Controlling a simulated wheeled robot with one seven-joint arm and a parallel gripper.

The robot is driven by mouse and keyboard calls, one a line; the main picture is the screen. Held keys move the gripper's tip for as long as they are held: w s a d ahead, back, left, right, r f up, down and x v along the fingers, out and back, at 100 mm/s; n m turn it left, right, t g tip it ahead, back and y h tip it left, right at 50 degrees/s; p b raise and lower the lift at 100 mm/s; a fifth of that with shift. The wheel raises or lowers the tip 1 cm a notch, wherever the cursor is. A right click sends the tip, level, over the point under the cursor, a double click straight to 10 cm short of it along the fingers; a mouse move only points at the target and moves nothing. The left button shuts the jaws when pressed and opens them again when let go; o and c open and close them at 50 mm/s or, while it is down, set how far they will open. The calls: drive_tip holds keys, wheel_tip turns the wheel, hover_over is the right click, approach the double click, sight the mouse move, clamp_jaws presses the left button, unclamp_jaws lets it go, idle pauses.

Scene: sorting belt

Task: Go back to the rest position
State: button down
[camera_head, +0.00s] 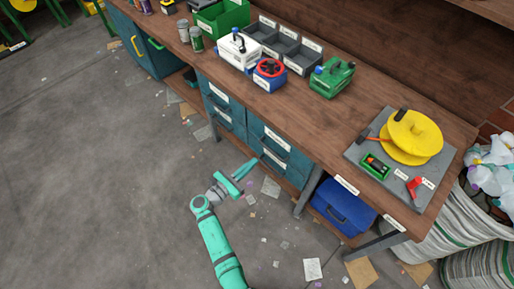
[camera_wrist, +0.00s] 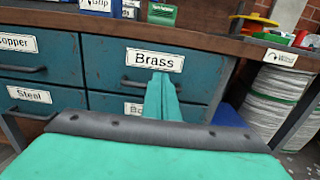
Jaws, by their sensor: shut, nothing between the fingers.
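My gripper (camera_head: 236,180) is at the end of my teal arm, over the floor in front of the workbench's drawers. Its fingers look closed together, with nothing between them. In the wrist view the shut fingers (camera_wrist: 163,98) point at the blue drawer labelled "Brass" (camera_wrist: 200,72). A gap to the drawer front shows in the head view. The workbench (camera_head: 310,125) carries its tools and bins above and to the right of my gripper.
A blue box (camera_head: 342,207) sits under the bench beside a bench leg. A grey board (camera_head: 362,160) with a yellow reel lies on the bench. The floor at left is mostly clear, with scattered scraps.

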drive_tip(key=s+d+f+m+g+y, duration=0.25)
drive_tip(key=s+f+m+y, duration=0.2)
drive_tip(key=s+f, duration=0.75)
drive_tip(key=s+a+m+y, duration=0.2)
drive_tip(key=s+m+y, duration=0.4)
drive_tip(key=s, duration=0.7)
drive_tip(key=s+a+r+m+t+y, duration=0.2)
drive_tip(key=s+r+m+y, duration=0.1)
drive_tip(key=s+r+m, duration=0.45)
drive_tip(key=s+d+r+m+t, duration=0.1)
drive_tip(key=s+r+m+t, duration=0.1)
drive_tip(key=r, duration=0.8)
drive_tip(key=s+d+r+m+t, duration=0.1)
drive_tip(key=s+r+m, duration=0.3)
drive_tip(key=r, duration=0.7)
drive_tip(key=m, duration=0.2)
drive_tip(key=shift+s+r+m+t, duration=0.2)
drive_tip(key=shift+s+m+t, duration=0.1)
drive_tip(key=shift+s+t, duration=0.1)
